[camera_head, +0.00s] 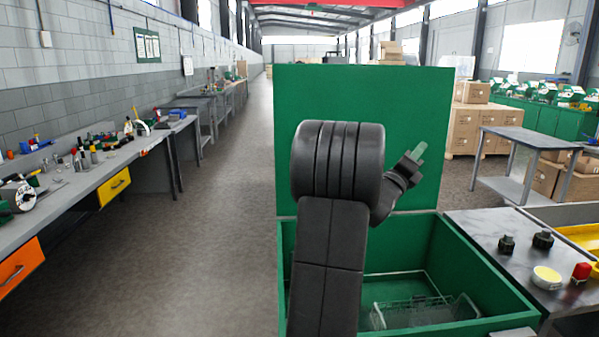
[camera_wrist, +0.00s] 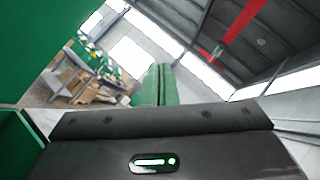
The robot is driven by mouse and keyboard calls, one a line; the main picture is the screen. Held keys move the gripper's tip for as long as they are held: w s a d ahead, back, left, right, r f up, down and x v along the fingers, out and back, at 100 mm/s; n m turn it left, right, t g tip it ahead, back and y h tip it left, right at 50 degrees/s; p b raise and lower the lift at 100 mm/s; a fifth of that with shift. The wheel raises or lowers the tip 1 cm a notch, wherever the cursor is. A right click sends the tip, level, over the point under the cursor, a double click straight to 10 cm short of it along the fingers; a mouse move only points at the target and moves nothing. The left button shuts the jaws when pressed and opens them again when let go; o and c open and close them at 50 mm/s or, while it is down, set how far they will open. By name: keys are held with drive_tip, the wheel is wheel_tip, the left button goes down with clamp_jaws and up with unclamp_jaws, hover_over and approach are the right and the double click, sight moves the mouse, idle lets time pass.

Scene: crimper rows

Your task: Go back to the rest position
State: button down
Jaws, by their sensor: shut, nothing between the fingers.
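My gripper (camera_head: 418,152) is at the end of my dark arm, raised in front of the tall green panel. It points up and to the right, and its green fingers are together and empty. In the wrist view my gripper's fingers (camera_wrist: 159,85) stand side by side, with roof beams and windows behind them. My arm hides part of the panel and of the green bin below.
The green panel (camera_head: 365,90) rises behind a green bin (camera_head: 258,285) holding a wire basket (camera_head: 425,312). A workbench (camera_head: 85,185) lines the left wall; the aisle between is clear.

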drive_tip(key=s+f+m+g+h+b, duration=0.1)
drive_tip(key=s+f+m+h+b, duration=0.1)
drive_tip(key=s+f, duration=0.4)
wheel_tip(320, 180, down, 2)
drive_tip(key=shift+s+d+f+m+b, duration=0.1)
drive_tip(key=shift+s+d+m+b, duration=0.3)
drive_tip(key=shift+b, duration=0.8)
drive_tip(key=shift+w+a, duration=0.15)
